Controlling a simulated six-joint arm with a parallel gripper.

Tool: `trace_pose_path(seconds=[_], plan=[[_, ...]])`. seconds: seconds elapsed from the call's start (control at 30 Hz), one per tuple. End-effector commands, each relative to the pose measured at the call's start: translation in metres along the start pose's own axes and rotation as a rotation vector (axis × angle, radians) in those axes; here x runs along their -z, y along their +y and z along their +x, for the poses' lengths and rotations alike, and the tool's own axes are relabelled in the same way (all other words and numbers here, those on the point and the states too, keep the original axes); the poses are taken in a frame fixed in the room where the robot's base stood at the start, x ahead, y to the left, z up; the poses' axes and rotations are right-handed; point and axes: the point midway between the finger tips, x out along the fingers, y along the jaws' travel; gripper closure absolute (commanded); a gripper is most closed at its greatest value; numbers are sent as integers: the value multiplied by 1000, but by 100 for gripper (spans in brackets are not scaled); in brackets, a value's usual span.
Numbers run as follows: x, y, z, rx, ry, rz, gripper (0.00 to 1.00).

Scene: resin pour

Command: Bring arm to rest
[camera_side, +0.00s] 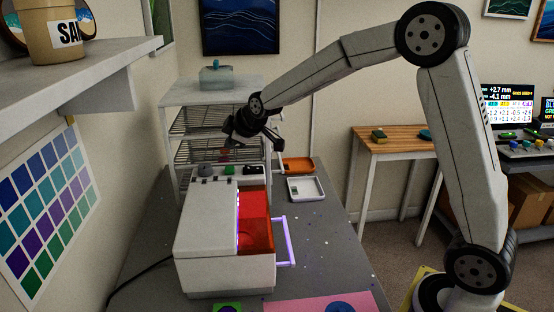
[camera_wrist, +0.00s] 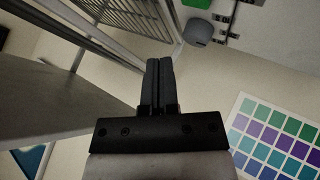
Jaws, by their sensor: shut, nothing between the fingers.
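My gripper (camera_side: 233,138) hangs in the air at the end of my reaching arm in the side view, in front of the wire rack and above the back of the white box-shaped machine. In the wrist view its two dark fingers (camera_wrist: 160,82) lie together with nothing between them. My arm rises from its base at the lower right, bends at a high elbow and stretches left and slightly down to the gripper.
The wire rack (camera_side: 195,90) stands close behind the gripper. The white machine (camera_side: 210,240) with an orange-red window stands on the grey table (camera_side: 330,240). White (camera_side: 306,190) and orange (camera_side: 297,165) trays lie behind it. A shelf (camera_side: 60,90) juts in at upper left.

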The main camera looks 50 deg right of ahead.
Motion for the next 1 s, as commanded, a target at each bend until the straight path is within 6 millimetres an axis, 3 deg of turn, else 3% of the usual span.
trace_pose_path(seconds=[0.27, 0.7, 1.0], plan=[[-32, -43, -16, 76, -74, 133, 100], [-130, -158, -75, 215, -335, 497, 100], [-183, -212, -112, 241, -490, 669, 100]])
